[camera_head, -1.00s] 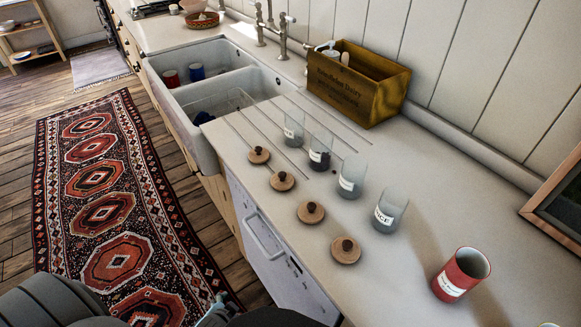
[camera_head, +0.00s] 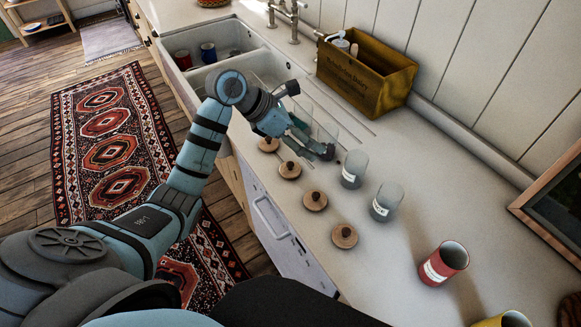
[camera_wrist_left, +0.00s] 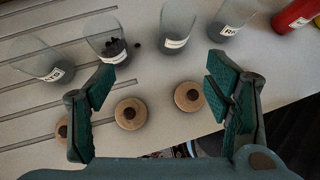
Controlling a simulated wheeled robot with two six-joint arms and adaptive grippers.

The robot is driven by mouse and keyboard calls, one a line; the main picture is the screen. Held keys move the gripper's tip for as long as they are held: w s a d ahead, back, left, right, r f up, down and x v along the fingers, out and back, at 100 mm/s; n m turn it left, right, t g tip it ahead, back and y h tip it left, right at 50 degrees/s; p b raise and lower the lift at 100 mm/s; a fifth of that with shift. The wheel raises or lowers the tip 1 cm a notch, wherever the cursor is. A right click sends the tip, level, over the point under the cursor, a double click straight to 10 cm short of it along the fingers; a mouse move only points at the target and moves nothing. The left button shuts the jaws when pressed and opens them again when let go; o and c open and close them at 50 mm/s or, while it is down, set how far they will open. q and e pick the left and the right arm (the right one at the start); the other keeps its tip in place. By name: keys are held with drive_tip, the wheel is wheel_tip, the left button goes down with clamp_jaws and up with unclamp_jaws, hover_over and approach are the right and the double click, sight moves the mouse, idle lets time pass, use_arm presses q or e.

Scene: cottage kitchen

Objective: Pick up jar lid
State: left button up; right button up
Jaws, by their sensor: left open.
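Several round wooden jar lids with dark knobs lie in a row on the counter: the far lid (camera_head: 268,145), the second (camera_head: 290,170), the third (camera_head: 314,201) and the near lid (camera_head: 344,236). My left gripper (camera_head: 312,143) is open and empty above the counter, near the far lids and jars. In the left wrist view, two lids, one (camera_wrist_left: 130,113) left of centre and one (camera_wrist_left: 188,96) right of centre, show between the open fingers (camera_wrist_left: 160,100). Another lid (camera_wrist_left: 62,131) is partly hidden by the left finger. My right gripper is not in view.
Several glass jars stand beside the lids, including one with dark contents (camera_wrist_left: 108,46) and a labelled one (camera_head: 387,201). A red canister (camera_head: 443,263), a yellow one (camera_head: 505,320), a wooden box (camera_head: 366,77) and the sink (camera_head: 215,60) are around them.

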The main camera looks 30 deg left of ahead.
sight(289, 163)
use_arm(q)
drive_tip(key=s+a+f+g+y, duration=0.2)
drive_tip(key=a+y, duration=0.2)
drive_tip(key=a, duration=0.4)
drive_tip(key=x, duration=1.3)
drive_tip(key=shift+s+f+p, duration=0.15)
drive_tip(key=shift+f+p, duration=0.1)
drive_tip(key=shift+p, duration=0.05)
drive_tip(key=c, duration=1)
